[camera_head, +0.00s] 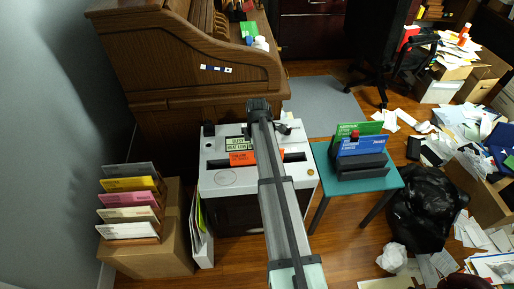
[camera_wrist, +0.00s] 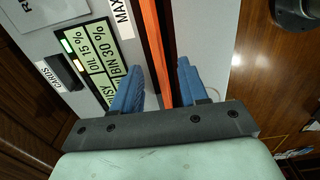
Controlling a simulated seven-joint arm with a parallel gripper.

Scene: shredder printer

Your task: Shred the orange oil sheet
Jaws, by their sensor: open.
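The orange oil sheet (camera_head: 242,158) stands upright in the dark slot on top of the white shredder (camera_head: 226,180). In the wrist view the sheet (camera_wrist: 153,40) is a thin orange strip seen edge-on. My gripper (camera_wrist: 160,64) is open, with its two blue fingers on either side of the sheet and gaps visible between them and it. In the head view my arm covers part of the shredder and the gripper fingers are hidden.
Left of the shredder, a cardboard box (camera_head: 150,252) carries several coloured sheets in holders. On the right, a teal table (camera_head: 384,184) holds green and blue sheets in a black rack. A wooden roll-top desk (camera_head: 140,60) stands behind. Papers and a black bag (camera_head: 420,205) clutter the right.

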